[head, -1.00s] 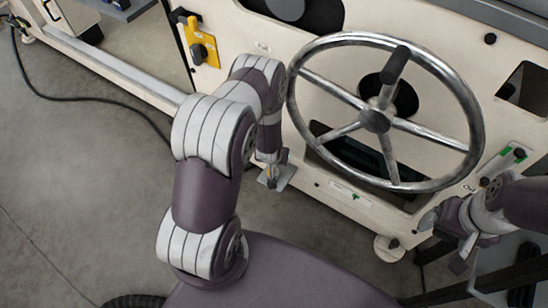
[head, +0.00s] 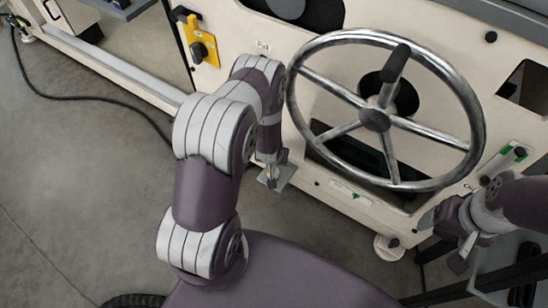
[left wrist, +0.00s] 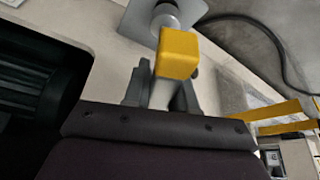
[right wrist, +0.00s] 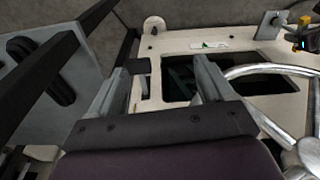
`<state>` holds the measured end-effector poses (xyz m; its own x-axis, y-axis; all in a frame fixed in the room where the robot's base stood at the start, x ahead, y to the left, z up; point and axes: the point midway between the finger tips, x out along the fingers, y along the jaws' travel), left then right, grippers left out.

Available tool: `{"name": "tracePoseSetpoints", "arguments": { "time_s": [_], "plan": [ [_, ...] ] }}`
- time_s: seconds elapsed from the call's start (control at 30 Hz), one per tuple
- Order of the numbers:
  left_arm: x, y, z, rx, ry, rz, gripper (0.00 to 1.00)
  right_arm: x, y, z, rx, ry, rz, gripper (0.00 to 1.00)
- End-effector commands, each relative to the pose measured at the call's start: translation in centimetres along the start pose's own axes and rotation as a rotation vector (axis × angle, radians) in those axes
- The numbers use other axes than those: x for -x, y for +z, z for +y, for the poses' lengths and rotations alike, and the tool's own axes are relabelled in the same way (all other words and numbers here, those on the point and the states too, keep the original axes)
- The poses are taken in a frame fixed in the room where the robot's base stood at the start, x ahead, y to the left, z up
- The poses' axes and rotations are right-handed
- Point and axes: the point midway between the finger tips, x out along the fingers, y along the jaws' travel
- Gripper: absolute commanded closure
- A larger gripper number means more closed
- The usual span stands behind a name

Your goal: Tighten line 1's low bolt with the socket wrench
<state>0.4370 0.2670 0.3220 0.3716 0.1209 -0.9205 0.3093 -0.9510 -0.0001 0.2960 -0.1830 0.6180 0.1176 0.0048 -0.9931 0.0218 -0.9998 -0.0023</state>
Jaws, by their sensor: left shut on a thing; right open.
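My left gripper (left wrist: 162,92) is shut on the pale handle of a tool with a yellow block (left wrist: 179,53), which I take to be the socket wrench. Beyond the block is a grey round part (left wrist: 172,16) against a metal plate (left wrist: 138,16). I cannot tell whether it is seated on a bolt; no bolt head shows. In the head view the left gripper (head: 271,172) is low by the cream machine panel, left of the handwheel. The plate (right wrist: 268,26) and yellow block (right wrist: 304,19) also show in the right wrist view. My right gripper (right wrist: 163,85) is open and empty.
A large metal handwheel (head: 470,105) stands out from the cream panel (head: 240,40), right of my left gripper. A yellow switch plate (head: 204,45) is at upper left. Dark frame bars (right wrist: 65,70) stand close beside my right gripper. Grey floor (head: 90,170) is open at left.

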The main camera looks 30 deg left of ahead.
Motion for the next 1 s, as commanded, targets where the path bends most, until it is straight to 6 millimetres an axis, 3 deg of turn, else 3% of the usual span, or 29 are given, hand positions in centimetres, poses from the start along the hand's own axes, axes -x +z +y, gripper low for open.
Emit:
{"name": "tracePoseSetpoints", "arguments": {
  "time_s": [0.43,0.63,0.9,1.0],
  "plan": [
    [-0.22,0.02,0.00,-0.001,0.001,0.002,1.00,-0.06,0.01,0.00,0.000,0.000,0.000,0.19],
    [-0.29,0.08,0.02,-0.161,0.069,0.001,1.00,0.07,-0.01,0.00,0.000,0.000,0.000,0.19],
    [-0.30,0.07,0.08,-0.197,0.084,0.001,1.00,0.12,-0.01,0.00,0.000,0.000,0.000,0.19],
    [-0.21,0.06,0.08,-0.292,0.124,0.001,1.00,0.53,-0.06,0.00,0.000,0.000,0.000,0.19]
  ]
}}
